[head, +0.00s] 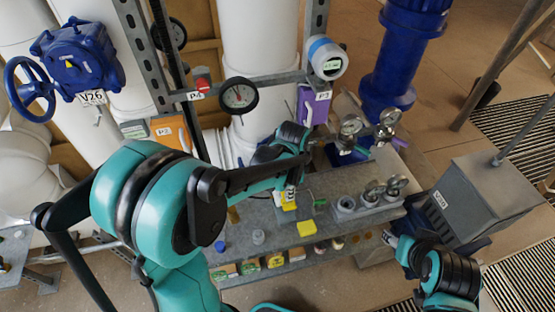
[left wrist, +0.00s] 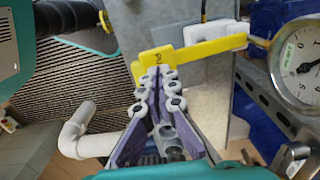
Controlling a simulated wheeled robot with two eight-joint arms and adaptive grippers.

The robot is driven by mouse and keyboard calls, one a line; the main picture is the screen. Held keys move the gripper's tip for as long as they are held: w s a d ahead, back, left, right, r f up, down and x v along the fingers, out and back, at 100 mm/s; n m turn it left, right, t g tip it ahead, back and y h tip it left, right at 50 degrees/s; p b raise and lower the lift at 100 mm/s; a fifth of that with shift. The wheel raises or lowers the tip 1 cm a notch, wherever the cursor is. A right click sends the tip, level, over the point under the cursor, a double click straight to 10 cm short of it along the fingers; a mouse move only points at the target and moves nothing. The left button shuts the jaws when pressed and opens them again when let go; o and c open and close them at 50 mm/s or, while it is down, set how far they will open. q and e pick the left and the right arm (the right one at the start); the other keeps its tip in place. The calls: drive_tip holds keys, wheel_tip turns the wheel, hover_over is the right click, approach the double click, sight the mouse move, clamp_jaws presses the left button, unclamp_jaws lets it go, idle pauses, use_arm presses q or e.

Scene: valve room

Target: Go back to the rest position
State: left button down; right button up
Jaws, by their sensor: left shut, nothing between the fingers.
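My left arm (head: 160,195) reaches in from the left over the grey bench in the head view. Its wrist end (head: 290,140) is above the back part of the bench, and its fingers are hard to make out there. In the left wrist view my left gripper (left wrist: 158,78) is shut and empty, its purple fingers together. My right arm (head: 450,275) is folded low at the right of the head view. I cannot make out its fingers clearly.
The grey bench (head: 265,212) holds small gauges (head: 388,125) and yellow blocks (head: 306,228). A strut with a black-rimmed gauge (head: 238,95) runs behind. A grey box (head: 480,195) stands at the right, a blue valve (head: 75,60) at the upper left. A dial (left wrist: 300,68) is right of the fingers.

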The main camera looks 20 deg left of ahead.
use_arm(q)
wheel_tip(320, 180, up, 4)
drive_tip(key=p, duration=0.2)
drive_tip(key=shift+r+p, duration=0.1)
drive_tip(key=shift+p, duration=0.2)
